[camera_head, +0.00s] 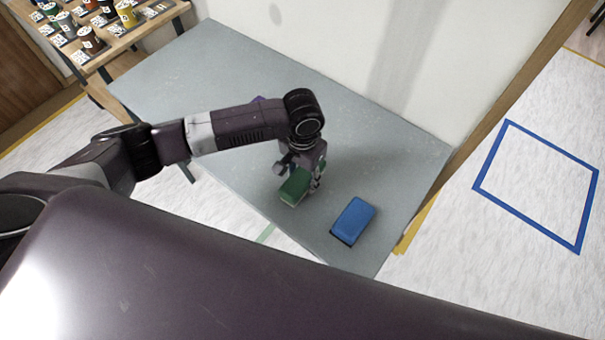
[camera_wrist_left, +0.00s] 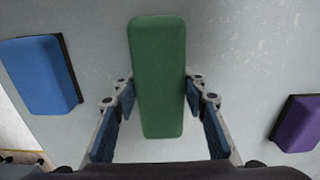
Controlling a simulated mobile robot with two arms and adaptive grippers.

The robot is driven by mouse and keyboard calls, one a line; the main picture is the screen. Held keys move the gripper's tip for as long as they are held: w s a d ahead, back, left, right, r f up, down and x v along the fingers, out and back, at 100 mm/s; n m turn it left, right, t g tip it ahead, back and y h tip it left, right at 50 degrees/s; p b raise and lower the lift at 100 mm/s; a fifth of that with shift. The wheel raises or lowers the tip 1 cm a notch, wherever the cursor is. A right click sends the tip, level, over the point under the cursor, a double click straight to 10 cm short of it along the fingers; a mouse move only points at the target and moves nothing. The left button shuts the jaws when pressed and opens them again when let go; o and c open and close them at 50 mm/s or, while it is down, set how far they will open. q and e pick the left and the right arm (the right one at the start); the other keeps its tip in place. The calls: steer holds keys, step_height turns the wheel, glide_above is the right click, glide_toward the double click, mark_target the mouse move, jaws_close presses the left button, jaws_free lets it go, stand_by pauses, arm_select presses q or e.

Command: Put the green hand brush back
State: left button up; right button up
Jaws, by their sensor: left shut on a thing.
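The green hand brush (camera_head: 294,187) is a block with a green top, over the grey table in the head view. In the left wrist view the green hand brush (camera_wrist_left: 158,75) lies lengthwise between both fingers. My left gripper (camera_head: 300,172) is shut on it, and its blue-padded fingers touch the brush's two long sides in the left wrist view (camera_wrist_left: 158,100). I cannot tell whether the brush rests on the table or hangs just above it. My right gripper is not in view.
A blue brush (camera_head: 353,221) lies on the grey table (camera_head: 215,75) to the right. A purple block (camera_wrist_left: 300,124) lies on the other side, mostly hidden by my arm in the head view. A wooden shelf (camera_head: 125,42) with jars stands at upper left.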

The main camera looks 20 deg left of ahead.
mark_target(302, 178)
arm_select(q)
steer(key=shift+f, duration=0.3)
steer(key=o, duration=1.2)
steer(key=shift+f+b, duration=0.1)
steer(key=shift+b, duration=0.45)
steer(key=r+b, duration=0.1)
steer(key=r, duration=0.7)
steer(key=shift+s+r+b, duration=0.1)
steer(key=shift+s+b, duration=0.1)
steer(key=shift+b, duration=0.15)
steer(key=shift+s, duration=0.1)
